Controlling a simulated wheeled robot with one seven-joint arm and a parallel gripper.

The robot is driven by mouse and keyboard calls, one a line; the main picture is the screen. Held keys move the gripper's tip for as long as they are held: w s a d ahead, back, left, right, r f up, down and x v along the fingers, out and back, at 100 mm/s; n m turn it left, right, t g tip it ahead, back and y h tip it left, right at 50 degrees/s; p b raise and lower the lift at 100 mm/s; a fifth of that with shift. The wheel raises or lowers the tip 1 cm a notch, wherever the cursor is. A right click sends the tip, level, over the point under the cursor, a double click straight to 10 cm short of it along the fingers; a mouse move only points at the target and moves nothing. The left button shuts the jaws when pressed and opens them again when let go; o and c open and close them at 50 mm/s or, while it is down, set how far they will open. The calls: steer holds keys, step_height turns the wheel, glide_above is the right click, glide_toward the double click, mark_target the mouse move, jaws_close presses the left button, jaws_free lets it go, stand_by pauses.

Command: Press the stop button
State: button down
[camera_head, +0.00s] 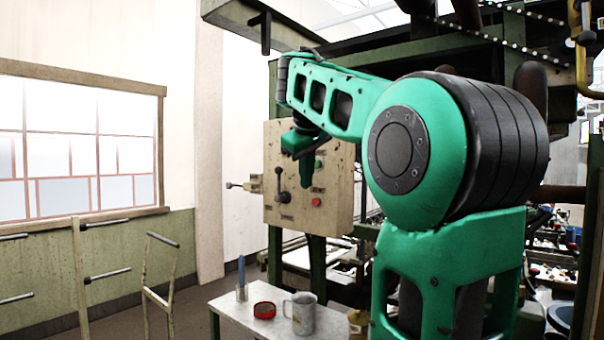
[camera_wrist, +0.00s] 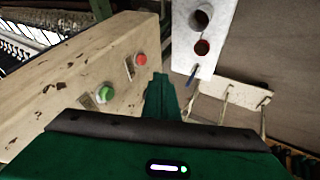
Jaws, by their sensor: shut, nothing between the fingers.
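A worn beige control box (camera_head: 335,150) stands in the middle of the head view. Its red button (camera_head: 316,202) is low on the front, with a green button (camera_head: 319,164) above it. In the wrist view the red button (camera_wrist: 140,59) lies just left of and beyond my fingertips, and the green button (camera_wrist: 104,94) is nearer to me. My gripper (camera_head: 306,184) is shut and empty, pointing down in front of the box. Its tip (camera_wrist: 159,78) looks apart from the red button. The exact gap cannot be told.
A black-knobbed lever (camera_head: 281,184) is on the box face, left of the gripper. Wooden racks (camera_head: 160,290) stand at left.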

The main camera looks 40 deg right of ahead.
steer(key=shift+v, duration=1.45)
steer(key=s+a+f+m+g+y, duration=0.1)
steer(key=s+a+f, duration=0.4)
steer(key=f, duration=0.8)
steer(key=s+a+f+m+g+y, duration=0.2)
steer(key=s+a+f+m, duration=0.1)
steer(key=s+f, duration=0.8)
steer(key=s+a+f+m+g+y, duration=0.2)
steer(key=s+a+f, duration=0.4)
steer(key=f, duration=1.1)
steer(key=s, duration=0.3)
steer(key=shift+a+f+m, duration=0.25)
steer(key=shift+a+m, duration=0.05)
steer(key=shift+m, duration=0.1)
